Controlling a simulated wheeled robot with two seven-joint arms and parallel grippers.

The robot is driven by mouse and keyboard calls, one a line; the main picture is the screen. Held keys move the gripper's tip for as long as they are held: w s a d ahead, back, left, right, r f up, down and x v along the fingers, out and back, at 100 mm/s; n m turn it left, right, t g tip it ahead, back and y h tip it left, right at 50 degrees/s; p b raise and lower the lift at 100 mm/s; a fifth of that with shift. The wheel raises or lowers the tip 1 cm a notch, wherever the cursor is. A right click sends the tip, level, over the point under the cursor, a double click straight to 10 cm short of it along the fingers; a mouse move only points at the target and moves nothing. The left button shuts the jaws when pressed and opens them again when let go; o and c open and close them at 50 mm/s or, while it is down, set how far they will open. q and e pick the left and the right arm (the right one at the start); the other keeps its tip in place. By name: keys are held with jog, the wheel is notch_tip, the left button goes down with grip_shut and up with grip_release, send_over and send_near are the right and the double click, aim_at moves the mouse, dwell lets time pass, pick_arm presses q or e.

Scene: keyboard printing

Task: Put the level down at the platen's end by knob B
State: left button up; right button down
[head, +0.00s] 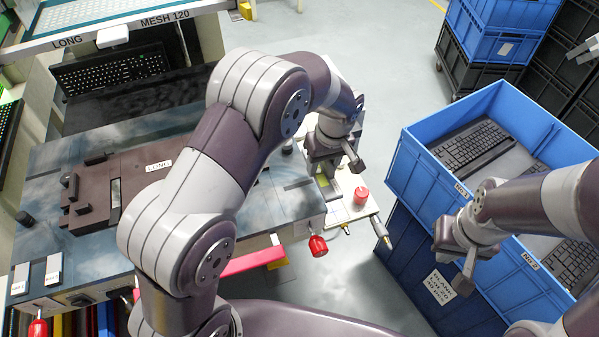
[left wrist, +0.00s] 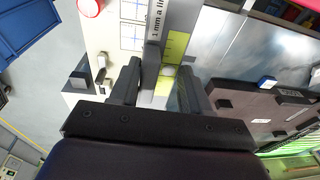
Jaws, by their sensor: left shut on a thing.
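My left gripper (head: 326,172) is at the right end of the dark platen table (head: 290,207), beside a small side shelf. It is shut on the level, a grey bar with a yellow-green window (left wrist: 175,46) and a "1 mm a line" label, seen between the fingers (left wrist: 158,88) in the left wrist view. In the head view the gripper mostly hides the level. A red knob (head: 317,246) sticks out at the table's near right corner, and another red knob (head: 37,328) is at the near left. I cannot read which is B. My right gripper (head: 456,258) appears open and empty.
A brown fixture labelled LONG (head: 130,186) lies on the table. The side shelf (head: 372,208) carries a red cylinder (head: 361,195). A blue crate with keyboards (head: 418,172) stands at the right, below my right arm. A framed mesh screen (head: 110,30) is at the back left.

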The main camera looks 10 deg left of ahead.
pick_arm(q)
jog(key=p, duration=0.1)
send_over(296, 182)
jog(key=f, duration=0.2)
jog(key=d+f, duration=0.1)
jog(key=shift+s+f, duration=0.15)
jog(key=shift+s, duration=0.15)
jog(key=f, duration=0.2)
jog(key=f+p, duration=0.1)
jog(key=shift+a+f, duration=0.25)
jog(key=shift+f, duration=0.05)
jog(key=shift+w+f, duration=0.15)
jog(key=shift+f, duration=0.3)
jog(key=shift+f+b, duration=0.2)
jog(key=shift+b, duration=0.1)
jog(key=o, duration=1.1)
